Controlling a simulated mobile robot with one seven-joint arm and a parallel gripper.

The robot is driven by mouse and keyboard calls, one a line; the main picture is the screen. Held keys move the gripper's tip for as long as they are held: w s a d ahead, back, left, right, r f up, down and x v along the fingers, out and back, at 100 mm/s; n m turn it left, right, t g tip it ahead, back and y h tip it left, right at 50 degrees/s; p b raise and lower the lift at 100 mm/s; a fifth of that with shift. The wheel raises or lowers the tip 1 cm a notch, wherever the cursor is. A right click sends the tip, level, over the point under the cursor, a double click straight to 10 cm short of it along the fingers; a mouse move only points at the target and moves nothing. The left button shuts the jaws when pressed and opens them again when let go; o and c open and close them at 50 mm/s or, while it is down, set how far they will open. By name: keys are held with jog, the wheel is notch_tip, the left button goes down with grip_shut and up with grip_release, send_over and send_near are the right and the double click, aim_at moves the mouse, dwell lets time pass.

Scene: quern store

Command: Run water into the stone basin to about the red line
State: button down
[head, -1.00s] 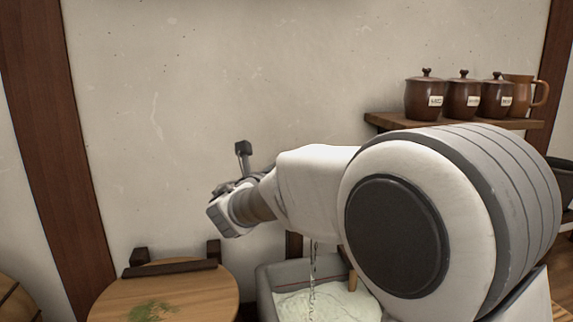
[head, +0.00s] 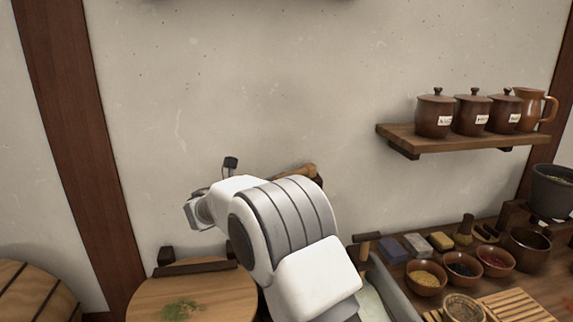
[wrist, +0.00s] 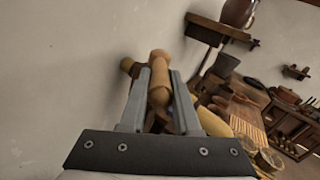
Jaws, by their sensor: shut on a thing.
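In the wrist view my gripper (wrist: 160,85) is closed around a light wooden handle (wrist: 158,92) beside the pale wall. In the head view my arm covers the gripper's fingers, and a wooden piece (head: 300,171) shows just past the arm at the wall. The stone basin (head: 403,296) is mostly hidden behind my arm; only part of its grey right side and a strip of pale water (head: 371,302) show. I see no falling stream now, but my arm blocks that spot. The red line is not visible.
A round wooden lid with green bits (head: 225,292) lies left of my arm. At right, a counter holds several small bowls (head: 426,277) and a wooden rack (head: 520,308). Above it, a wall shelf (head: 465,146) carries lidded jars and a jug. The wall stands close behind.

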jog(key=shift+w+a+r+m+g+h+p, duration=0.1)
jog(key=shift+w+a+m+g+h+p, duration=0.35)
jog(key=shift+p, duration=0.55)
jog(key=shift+w+a+m+g+h+p, duration=0.2)
jog(key=shift+m+g+h+p, duration=0.4)
jog(key=shift+p, duration=0.35)
jog(key=shift+g, duration=0.25)
jog(key=shift+w, duration=0.1)
jog(key=c, duration=0.6)
grip_release()
jog(key=shift+c, duration=0.2)
jog(key=p+v, duration=0.1)
jog(key=v, duration=1.6)
jog(key=shift+a+f, duration=0.15)
jog(key=shift+f, duration=0.1)
